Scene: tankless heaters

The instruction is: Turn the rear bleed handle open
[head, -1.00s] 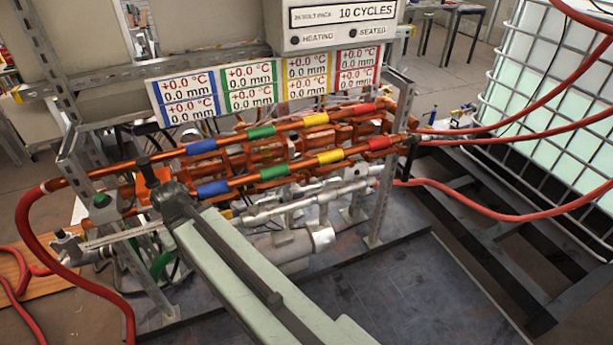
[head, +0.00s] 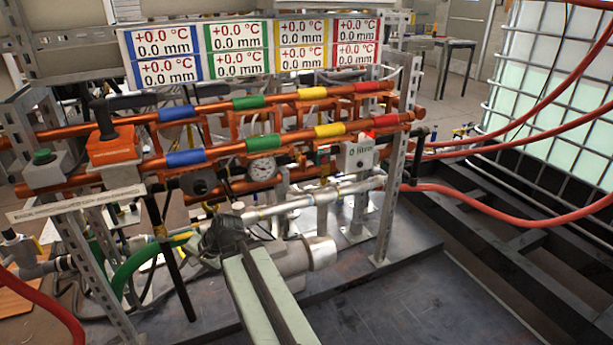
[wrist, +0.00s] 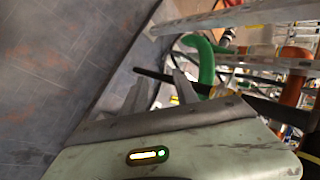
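My gripper (head: 215,238) is low in front of the pipe rack in the head view. In the wrist view its two fingers (wrist: 160,84) are apart, with no object clearly held. A long black handle (head: 170,262) hangs down left of my gripper in the head view. A black bar, apparently this handle (wrist: 152,73), crosses just beyond the fingertips in the wrist view; contact cannot be told. Another black lever (head: 140,101) tops an orange box at upper left, and a black handle (head: 417,155) stands at the right end. Which one is the rear bleed handle is not marked.
A green hose (head: 135,268) curves close to the black handle. A metal post (head: 90,270) stands left of it, and a grey cylinder (head: 300,256) lies just right of my gripper. Red hoses (head: 520,210) run at right. The floor plate (head: 390,300) is clear at front right.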

